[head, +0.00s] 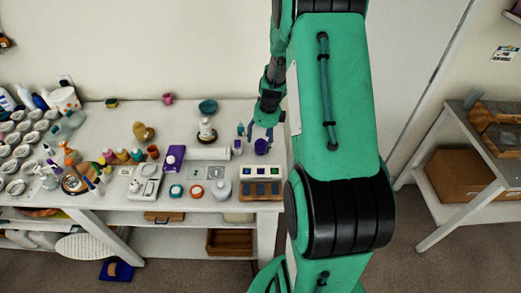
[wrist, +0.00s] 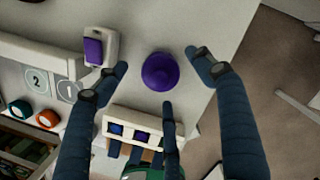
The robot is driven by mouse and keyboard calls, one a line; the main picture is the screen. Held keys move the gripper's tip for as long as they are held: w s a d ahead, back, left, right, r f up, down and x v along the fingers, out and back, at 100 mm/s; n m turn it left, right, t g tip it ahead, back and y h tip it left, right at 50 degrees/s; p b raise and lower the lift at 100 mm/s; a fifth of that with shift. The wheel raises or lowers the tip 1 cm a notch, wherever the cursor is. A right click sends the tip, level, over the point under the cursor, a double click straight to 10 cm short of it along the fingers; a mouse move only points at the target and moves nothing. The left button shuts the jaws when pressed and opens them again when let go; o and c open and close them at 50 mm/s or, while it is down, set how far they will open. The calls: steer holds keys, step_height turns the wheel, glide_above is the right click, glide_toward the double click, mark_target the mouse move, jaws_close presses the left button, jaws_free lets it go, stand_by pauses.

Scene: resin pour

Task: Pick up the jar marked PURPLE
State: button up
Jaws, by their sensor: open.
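My gripper (head: 261,133) is open above the right end of the bench, with its dark blue fingers pointing down. In the wrist view my gripper (wrist: 157,60) has its fingers spread around a round purple thing (wrist: 160,73), with gaps visible between. This purple thing also shows below the fingers in the head view (head: 262,147). I see no readable label on it, so I cannot tell whether it is the jar marked PURPLE. A white container with a purple face (wrist: 94,50) stands to its left; it also shows in the head view (head: 237,146).
The bench (wrist: 215,20) is bare just right of the purple thing.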

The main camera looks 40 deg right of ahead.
mark_target(261, 145)
steer(key=shift+w+a+f+b, duration=0.1)
steer(key=shift+w+f+b, duration=0.1)
steer(key=shift+f, duration=0.75)
steer(key=shift+w+f+b, duration=0.1)
steer(key=shift+f+b, duration=0.1)
steer(key=shift+f, duration=0.75)
steer(key=c, duration=1.4)
steer(key=shift+r, duration=0.1)
steer(key=shift+r+p, duration=1)
steer(key=shift+r, duration=3.95)
